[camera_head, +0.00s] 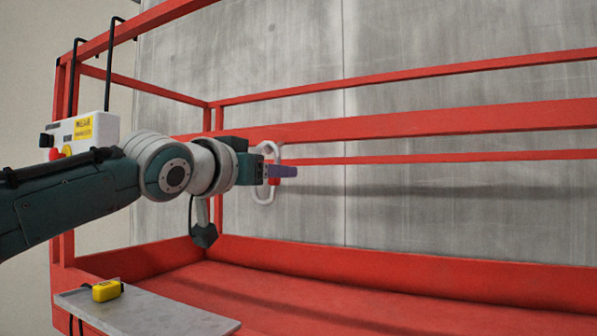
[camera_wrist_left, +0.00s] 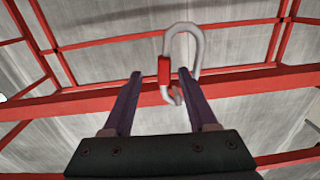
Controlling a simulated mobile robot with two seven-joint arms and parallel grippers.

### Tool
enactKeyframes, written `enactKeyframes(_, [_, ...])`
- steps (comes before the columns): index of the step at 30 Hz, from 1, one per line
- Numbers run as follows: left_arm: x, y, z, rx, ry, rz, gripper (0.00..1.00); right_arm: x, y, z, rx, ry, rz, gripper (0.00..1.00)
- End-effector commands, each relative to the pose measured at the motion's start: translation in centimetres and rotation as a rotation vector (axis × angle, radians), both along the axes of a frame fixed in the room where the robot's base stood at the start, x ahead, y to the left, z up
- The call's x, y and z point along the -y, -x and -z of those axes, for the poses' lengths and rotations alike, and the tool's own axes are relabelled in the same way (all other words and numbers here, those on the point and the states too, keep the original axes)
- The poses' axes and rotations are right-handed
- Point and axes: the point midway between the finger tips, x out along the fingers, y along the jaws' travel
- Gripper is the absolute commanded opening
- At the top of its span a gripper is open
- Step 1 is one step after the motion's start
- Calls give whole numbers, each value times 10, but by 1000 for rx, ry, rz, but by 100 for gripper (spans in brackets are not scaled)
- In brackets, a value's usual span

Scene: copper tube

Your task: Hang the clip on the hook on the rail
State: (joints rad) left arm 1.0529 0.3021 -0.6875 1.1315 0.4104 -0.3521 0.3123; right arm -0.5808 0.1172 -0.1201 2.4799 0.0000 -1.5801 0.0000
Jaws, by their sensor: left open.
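The clip (camera_head: 264,190) is a silver-white oval link with a red sleeve. In the head view it is upright in front of the red rail (camera_head: 400,124), partly hidden by my left gripper (camera_head: 284,171). In the left wrist view the clip (camera_wrist_left: 197,47) shows at and beyond the tips of the purple fingers of my left gripper (camera_wrist_left: 160,74), which are spread apart. Its red sleeve lies between the tips, closer to the right finger. I cannot make out the hook, so I cannot tell whether the clip hangs on it. My right gripper is not in view.
A grey shelf (camera_head: 150,315) at the front left bears a yellow tape measure (camera_head: 106,290). A white control box (camera_head: 85,133) sits on the red frame at the left, behind my arm. The red platform floor (camera_head: 300,300) is bare. A concrete wall (camera_head: 450,210) stands behind the rails.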

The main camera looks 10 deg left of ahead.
Motion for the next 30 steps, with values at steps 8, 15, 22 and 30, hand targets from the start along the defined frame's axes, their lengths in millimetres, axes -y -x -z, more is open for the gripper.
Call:
enactKeyframes(8, [-2, 6, 2, 0, 1, 1, 58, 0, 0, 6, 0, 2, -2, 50])
enactKeyframes(15, [-12, 32, 5, 3, -1, 1, 58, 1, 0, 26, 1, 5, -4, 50])
enactKeyframes(22, [-24, 66, 5, 3, -1, 0, 58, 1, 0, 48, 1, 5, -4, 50])
enactKeyframes(30, [-32, 91, 2, 1, -1, 0, 58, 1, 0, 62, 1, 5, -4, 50])
